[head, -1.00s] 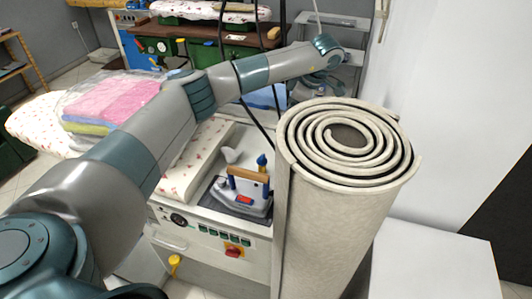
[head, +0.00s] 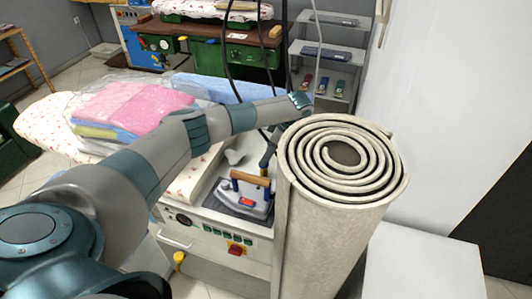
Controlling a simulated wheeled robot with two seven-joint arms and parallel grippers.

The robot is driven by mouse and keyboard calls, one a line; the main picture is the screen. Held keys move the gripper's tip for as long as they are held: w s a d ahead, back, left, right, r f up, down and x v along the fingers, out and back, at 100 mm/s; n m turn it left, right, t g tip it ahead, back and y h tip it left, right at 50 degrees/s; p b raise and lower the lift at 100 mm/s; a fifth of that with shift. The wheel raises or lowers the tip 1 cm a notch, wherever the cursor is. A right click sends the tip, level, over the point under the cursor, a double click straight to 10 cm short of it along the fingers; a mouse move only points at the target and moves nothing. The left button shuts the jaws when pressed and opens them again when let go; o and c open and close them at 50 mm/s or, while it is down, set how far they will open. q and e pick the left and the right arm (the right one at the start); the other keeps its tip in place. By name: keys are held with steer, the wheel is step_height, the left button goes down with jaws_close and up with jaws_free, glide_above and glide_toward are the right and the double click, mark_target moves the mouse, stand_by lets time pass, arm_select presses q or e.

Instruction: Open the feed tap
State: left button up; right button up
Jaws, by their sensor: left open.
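A steam iron (head: 243,198) with a wooden handle rests on the dark pad of the white ironing unit (head: 205,222). My left arm reaches across the unit from the left. Its wrist bends down beside the rolled carpet, and my left gripper (head: 267,158) points down just behind the iron's handle. It is open, with its fingertips small and partly hidden. The blue-topped fitting behind the iron is now hardly visible at the gripper. A yellow-handled tap (head: 179,260) hangs below the unit's front. I cannot tell which is the feed tap. My right gripper is out of view.
A tall rolled carpet (head: 335,235) stands close to the right of the iron and gripper. Folded pink cloth (head: 130,108) lies on the board at left. A red switch (head: 236,249) is on the unit's front. Dark hoses hang above. A grey shelf (head: 326,75) stands behind.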

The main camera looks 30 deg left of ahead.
arm_select(q)
steer(key=shift+x, duration=1.3)
steer(key=c, duration=1.1)
steer(key=shift+o, duration=0.2)
